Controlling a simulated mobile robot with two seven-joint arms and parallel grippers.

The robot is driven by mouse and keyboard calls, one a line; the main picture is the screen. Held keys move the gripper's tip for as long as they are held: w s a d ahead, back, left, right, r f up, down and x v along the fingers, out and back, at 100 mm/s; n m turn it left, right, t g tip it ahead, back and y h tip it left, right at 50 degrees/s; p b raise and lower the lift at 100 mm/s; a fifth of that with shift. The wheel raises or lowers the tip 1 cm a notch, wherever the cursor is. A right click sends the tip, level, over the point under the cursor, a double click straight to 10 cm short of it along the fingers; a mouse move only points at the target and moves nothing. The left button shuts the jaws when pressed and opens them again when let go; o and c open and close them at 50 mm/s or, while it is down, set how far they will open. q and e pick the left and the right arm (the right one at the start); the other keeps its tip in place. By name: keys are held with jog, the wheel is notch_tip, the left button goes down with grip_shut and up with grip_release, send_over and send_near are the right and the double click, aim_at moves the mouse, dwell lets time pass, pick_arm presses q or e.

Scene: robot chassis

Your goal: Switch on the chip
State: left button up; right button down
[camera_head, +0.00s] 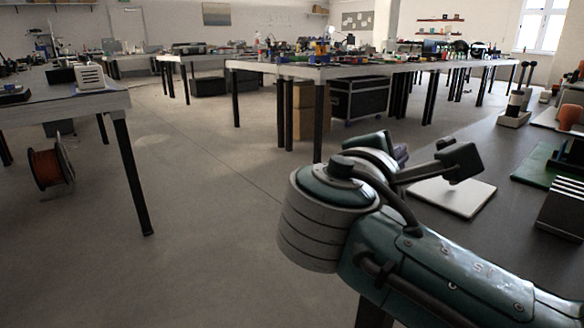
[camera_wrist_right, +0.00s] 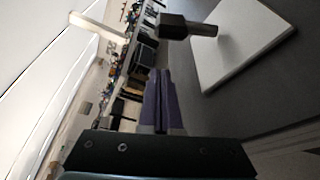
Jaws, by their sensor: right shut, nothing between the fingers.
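A white square plate (camera_head: 455,196) lies on the dark tabletop at right in the head view, beyond my right wrist. It also shows at upper right in the right wrist view (camera_wrist_right: 245,40). A dark block on a short grey stem (camera_wrist_right: 174,26) stands out from the plate in that view, ahead of my fingers and apart from them. No chip can be made out for certain. My right gripper (camera_wrist_right: 158,75) is shut and empty, its purple fingers together. In the head view my right gripper (camera_head: 400,154) is partly hidden by my wrist. My left gripper is out of view.
A green mat (camera_head: 540,165), a slotted metal block (camera_head: 562,208) and a terracotta pot (camera_head: 569,117) are on the right-hand table. A workbench (camera_head: 330,71) with clutter stands behind. A white box (camera_head: 90,78) is on the left bench. The floor between is clear.

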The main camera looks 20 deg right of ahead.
jog(key=shift+s+d+r+p, duration=0.3)
jog(key=shift+s+d, duration=0.05)
jog(key=shift+s, duration=0.2)
jog(key=shift+s+d+r+p, duration=0.3)
jog(key=shift+s+d, duration=0.05)
jog(key=shift+s, duration=0.15)
jog(key=shift+s+d+r, duration=0.15)
jog(key=shift+s+r, duration=0.05)
jog(key=shift+s, duration=0.25)
jog(key=shift+d, duration=0.15)
